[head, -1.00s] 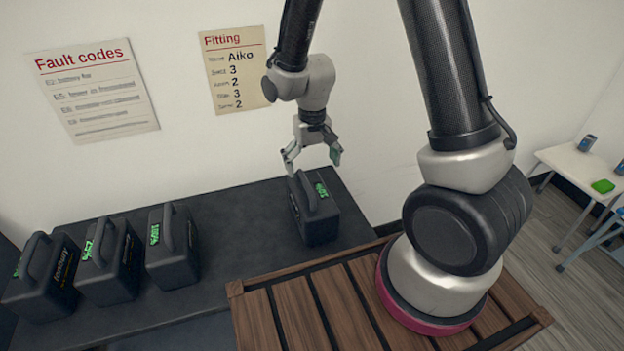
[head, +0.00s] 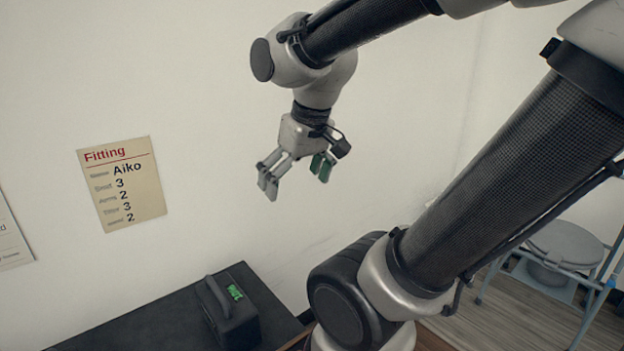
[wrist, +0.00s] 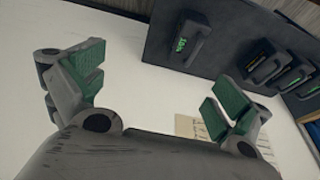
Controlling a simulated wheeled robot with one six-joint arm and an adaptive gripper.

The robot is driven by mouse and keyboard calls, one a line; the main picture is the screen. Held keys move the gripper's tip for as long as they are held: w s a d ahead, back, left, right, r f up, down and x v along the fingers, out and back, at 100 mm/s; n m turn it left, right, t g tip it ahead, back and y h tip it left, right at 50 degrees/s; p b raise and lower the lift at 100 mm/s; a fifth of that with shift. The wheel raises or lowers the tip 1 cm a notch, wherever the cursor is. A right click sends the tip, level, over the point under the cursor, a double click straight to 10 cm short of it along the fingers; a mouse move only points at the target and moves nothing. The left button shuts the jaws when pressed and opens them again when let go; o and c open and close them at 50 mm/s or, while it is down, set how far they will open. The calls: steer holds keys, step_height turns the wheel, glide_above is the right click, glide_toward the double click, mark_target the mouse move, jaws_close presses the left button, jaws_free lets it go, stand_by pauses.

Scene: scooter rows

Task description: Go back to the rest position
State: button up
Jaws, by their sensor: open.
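My gripper (head: 296,177) is open and empty in the head view, held in the air before the white wall. It is above and to the right of a black battery case (head: 231,312) with a handle and a green display, which stands on the dark bench. In the wrist view my gripper (wrist: 155,90) shows its green-padded fingers spread wide with nothing between them. The same battery case (wrist: 190,45) shows beyond the fingers in the wrist view, apart from them.
The dark bench (head: 130,335) runs along the wall. A "Fitting" sheet (head: 122,184) hangs on the wall. Several more battery cases, one of them here (wrist: 265,65), stand along the bench in the wrist view. A blue-framed chair-like seat (head: 565,245) stands at the right. The air around my gripper is clear.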

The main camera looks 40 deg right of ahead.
steer(key=shift+t, duration=0.3)
steer(key=s, duration=0.1)
steer(key=s+r, duration=0.1)
steer(key=s+d, duration=0.1)
steer(key=s, duration=0.1)
steer(key=shift+d+r, duration=0.1)
steer(key=shift+r, duration=0.1)
